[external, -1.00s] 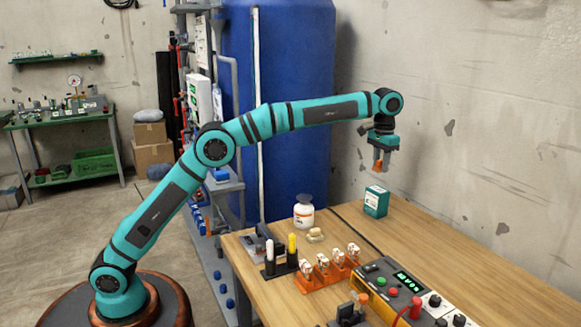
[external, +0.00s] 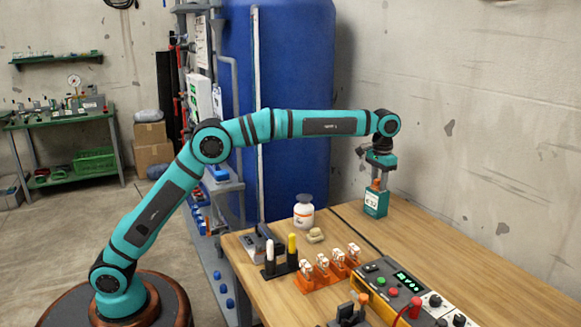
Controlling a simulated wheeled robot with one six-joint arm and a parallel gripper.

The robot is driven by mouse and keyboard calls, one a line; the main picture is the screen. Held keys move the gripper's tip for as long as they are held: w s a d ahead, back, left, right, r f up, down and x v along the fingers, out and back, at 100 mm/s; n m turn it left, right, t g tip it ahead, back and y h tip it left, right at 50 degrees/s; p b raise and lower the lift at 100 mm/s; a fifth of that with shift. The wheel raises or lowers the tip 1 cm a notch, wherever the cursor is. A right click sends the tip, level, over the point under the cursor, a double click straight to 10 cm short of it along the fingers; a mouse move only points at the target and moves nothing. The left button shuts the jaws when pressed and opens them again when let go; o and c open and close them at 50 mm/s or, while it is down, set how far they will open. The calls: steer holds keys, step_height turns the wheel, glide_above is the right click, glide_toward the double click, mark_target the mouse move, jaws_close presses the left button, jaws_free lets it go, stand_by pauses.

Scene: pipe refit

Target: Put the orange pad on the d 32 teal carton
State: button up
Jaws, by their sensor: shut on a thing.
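The teal carton (external: 376,204) stands upright on the wooden table near its far edge, with a white label on its front. My gripper (external: 378,182) points down just above the carton. It is shut on the orange pad (external: 376,184), a small orange patch between the fingertips. The pad is at or very close to the carton's top; I cannot tell whether they touch. The fingers hide part of the pad and the carton's top.
A white bottle with a dark cap (external: 304,212) and a small beige piece (external: 315,235) stand left of the carton. An orange rack (external: 328,272) and a control box (external: 400,285) are nearer. The wooden table (external: 450,245) is clear to the right.

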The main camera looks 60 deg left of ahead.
mark_target(379, 179)
steer(key=o, duration=0.9)
steer(key=shift+o, duration=0.2)
step_height(379, 179, up, 12)
steer(key=shift+r, duration=0.15)
